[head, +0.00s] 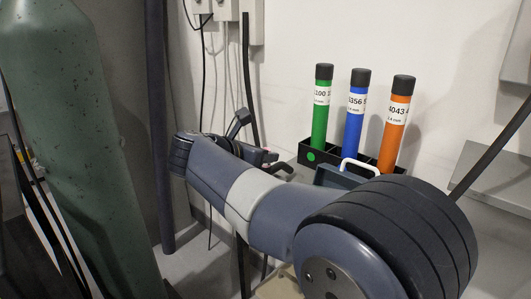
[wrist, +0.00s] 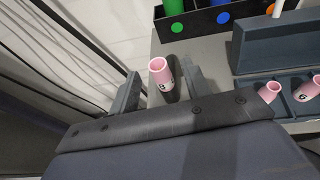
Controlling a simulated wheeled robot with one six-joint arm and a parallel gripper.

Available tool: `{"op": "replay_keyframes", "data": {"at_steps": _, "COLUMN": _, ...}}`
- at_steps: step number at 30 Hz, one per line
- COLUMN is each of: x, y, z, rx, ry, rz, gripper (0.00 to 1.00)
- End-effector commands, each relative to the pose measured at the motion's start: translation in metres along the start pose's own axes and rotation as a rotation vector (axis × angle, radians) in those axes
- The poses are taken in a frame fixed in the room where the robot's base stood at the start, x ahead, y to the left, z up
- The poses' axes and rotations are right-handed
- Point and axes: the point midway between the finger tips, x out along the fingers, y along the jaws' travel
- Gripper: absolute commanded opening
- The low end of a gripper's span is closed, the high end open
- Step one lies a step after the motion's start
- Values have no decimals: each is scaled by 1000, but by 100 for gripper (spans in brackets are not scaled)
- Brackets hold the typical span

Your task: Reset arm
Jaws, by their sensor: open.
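My gripper (wrist: 160,69) is open in the wrist view, one finger on each side of a pink cup (wrist: 158,65) with a dark mark. A gap shows on the cup's left; its right side is close to the other finger, and I cannot tell whether they touch. A dark shape lies under the cup, partly hidden by my wrist housing. In the head view my arm bends across the front of the bench, and the gripper end is small and partly hidden there.
Pink cups (wrist: 269,92) sit in a dark rack (wrist: 300,107) at right. Green (head: 320,125), blue (head: 354,125) and orange (head: 393,140) tubes stand in a black holder (head: 309,157) by the wall. A large green cylinder (head: 75,150) stands left. Cables hang behind my arm.

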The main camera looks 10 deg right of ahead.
Motion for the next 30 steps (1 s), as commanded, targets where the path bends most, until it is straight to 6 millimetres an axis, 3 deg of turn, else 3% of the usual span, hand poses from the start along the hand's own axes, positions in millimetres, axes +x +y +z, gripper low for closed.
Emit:
{"op": "replay_keyframes", "data": {"at_steps": 6, "x": -47, "y": 1, "z": 1, "rx": -1, "ry": 0, "rz": 5, "gripper": 46}}
{"op": "replay_keyframes", "data": {"at_steps": 12, "x": -73, "y": 1, "z": 0, "rx": -1, "ry": 0, "rz": 2, "gripper": 46}}
{"op": "replay_keyframes", "data": {"at_steps": 24, "x": -79, "y": 0, "z": 0, "rx": 0, "ry": 0, "rz": -1, "gripper": 46}}
{"op": "replay_keyframes", "data": {"at_steps": 30, "x": -70, "y": 0, "z": 0, "rx": 0, "ry": 0, "rz": -2, "gripper": 46}}
